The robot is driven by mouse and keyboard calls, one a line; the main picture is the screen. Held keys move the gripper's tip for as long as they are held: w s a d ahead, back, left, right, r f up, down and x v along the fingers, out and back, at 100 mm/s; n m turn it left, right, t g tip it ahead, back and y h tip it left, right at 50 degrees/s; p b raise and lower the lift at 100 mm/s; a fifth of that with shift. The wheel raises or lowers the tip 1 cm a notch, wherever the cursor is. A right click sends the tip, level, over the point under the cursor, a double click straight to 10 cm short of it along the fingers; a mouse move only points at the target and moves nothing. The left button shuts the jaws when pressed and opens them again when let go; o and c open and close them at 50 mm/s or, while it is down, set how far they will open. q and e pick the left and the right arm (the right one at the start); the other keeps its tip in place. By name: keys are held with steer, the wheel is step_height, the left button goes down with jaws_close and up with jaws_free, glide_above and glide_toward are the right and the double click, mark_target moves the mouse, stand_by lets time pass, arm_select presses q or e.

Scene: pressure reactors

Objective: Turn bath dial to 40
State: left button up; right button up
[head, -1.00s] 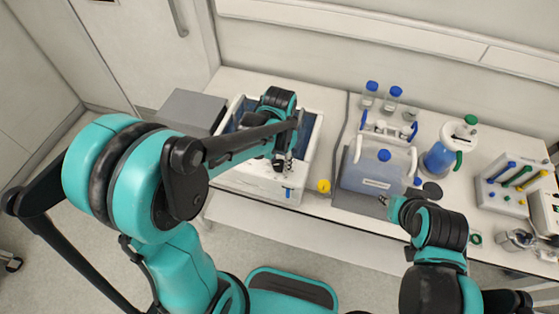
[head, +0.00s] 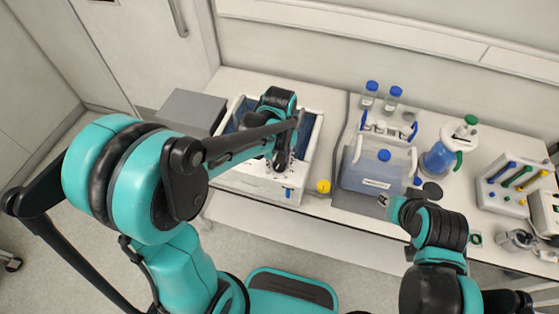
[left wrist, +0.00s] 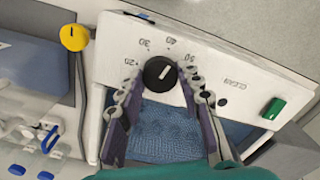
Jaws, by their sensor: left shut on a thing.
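The water bath (head: 262,187) is a white box with blue liquid inside, left of centre on the bench in the head view. Its black round dial (left wrist: 160,74) shows on the panel in the left wrist view, with marks 20, 30, 40 and 50 around it. The dial's white line points up and right, seemingly between 40 and 50. My left gripper (head: 281,162) is at the panel; in the left wrist view its fingertips (left wrist: 162,88) lie on either side of the dial, shut on it. My right gripper (head: 386,201) is by the bench's front edge; its jaws are too small to read.
A green switch (left wrist: 273,108) sits on the same panel. A yellow knob (head: 323,186) stands right of the bath. A clear blue tank (head: 375,172), a jug (head: 438,160) and a tube rack (head: 507,184) stand further right. A grey box (head: 191,110) is at the left.

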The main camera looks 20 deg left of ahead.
arm_select(q)
steer(key=shift+n, duration=1.2)
steer(key=o, duration=1.1)
steer(key=shift+o, duration=0.2)
steer(key=shift+r, duration=0.1)
step_height(320, 180, up, 12)
